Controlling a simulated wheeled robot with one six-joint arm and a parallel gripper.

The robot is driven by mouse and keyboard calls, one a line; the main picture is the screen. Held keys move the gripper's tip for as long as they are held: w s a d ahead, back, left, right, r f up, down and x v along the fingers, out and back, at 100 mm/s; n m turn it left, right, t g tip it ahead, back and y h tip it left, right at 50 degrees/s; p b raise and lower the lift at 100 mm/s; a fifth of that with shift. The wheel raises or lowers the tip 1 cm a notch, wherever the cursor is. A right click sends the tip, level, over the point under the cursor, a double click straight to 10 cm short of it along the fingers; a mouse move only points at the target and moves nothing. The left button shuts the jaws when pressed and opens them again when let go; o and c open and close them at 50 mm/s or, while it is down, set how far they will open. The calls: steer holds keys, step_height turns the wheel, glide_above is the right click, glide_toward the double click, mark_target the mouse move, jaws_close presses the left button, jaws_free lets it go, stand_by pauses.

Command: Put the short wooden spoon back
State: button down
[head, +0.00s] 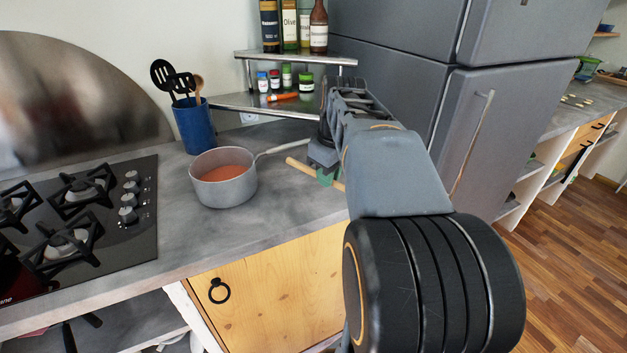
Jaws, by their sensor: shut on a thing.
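My gripper (325,176) is low over the counter, right of the pot, and shut on a light wooden stick-like utensil, seemingly the short wooden spoon (298,164). The spoon lies slanted across the jaws, one end pointing left toward the pot; its other end is partly hidden behind my arm. I cannot tell whether it touches the counter. A blue utensil holder (194,126) stands behind the pot, left of my gripper. It holds black slotted utensils (163,75) and another wooden-handled utensil (198,86).
A grey pot (224,190) of reddish soup stands between the stove (75,215) and my gripper, its handle reaching back right. A metal corner shelf (295,57) with bottles, jars and a carrot-like orange item (283,97) stands behind. The fridge (410,100) is at right.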

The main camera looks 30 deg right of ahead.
steer(key=w+d+f, duration=0.4)
steer(key=w, duration=0.3)
glide_above(322, 190)
steer(key=s, duration=0.1)
step_height(322, 190, down, 4)
steer(key=shift+a+f, duration=0.15)
steer(key=shift+f, duration=0.1)
steer(key=shift+w+f, duration=0.25)
steer(key=shift+f, duration=0.2)
steer(key=shift+w+d+f, duration=0.1)
steer(key=shift+d+f, duration=0.05)
steer(key=shift+f, duration=0.7)
steer(key=shift+d+f, duration=0.1)
steer(key=shift+f, duration=0.7)
steer(key=shift+f, duration=0.2)
steer(key=c, duration=1.1)
jaws_free()
